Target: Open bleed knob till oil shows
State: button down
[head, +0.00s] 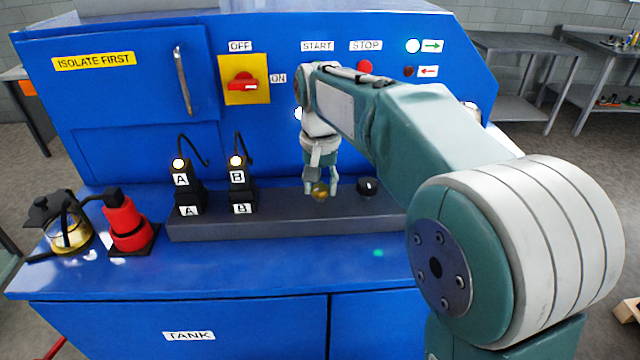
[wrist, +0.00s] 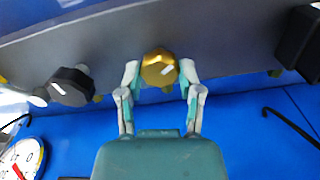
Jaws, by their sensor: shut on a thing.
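The brass bleed knob (wrist: 158,68) is a gold hexagonal knob with a white mark on its face. It also shows in the head view (head: 320,190), on the dark grey manifold block (head: 275,226). My gripper (wrist: 160,75) has its two fingers on either side of the knob and is shut on it. In the head view my gripper (head: 320,183) reaches down from above onto the knob. No oil is visible at the knob in either view.
A black knob (head: 367,187) sits just right of the brass knob. Valve blocks A (head: 187,195) and B (head: 241,193) with lit lamps stand left. The blue bench front (head: 280,268) is clear.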

aim_at(318, 187)
jog(key=shift+s+f+m, duration=0.1)
jog(key=shift+f+m, duration=0.05)
jog(key=shift+m, duration=0.45)
jog(key=shift+c, duration=1.3)
grip_release()
jog(key=shift+a, duration=0.1)
notch_tip(318, 187, up, 12)
jog(key=shift+a, duration=0.1)
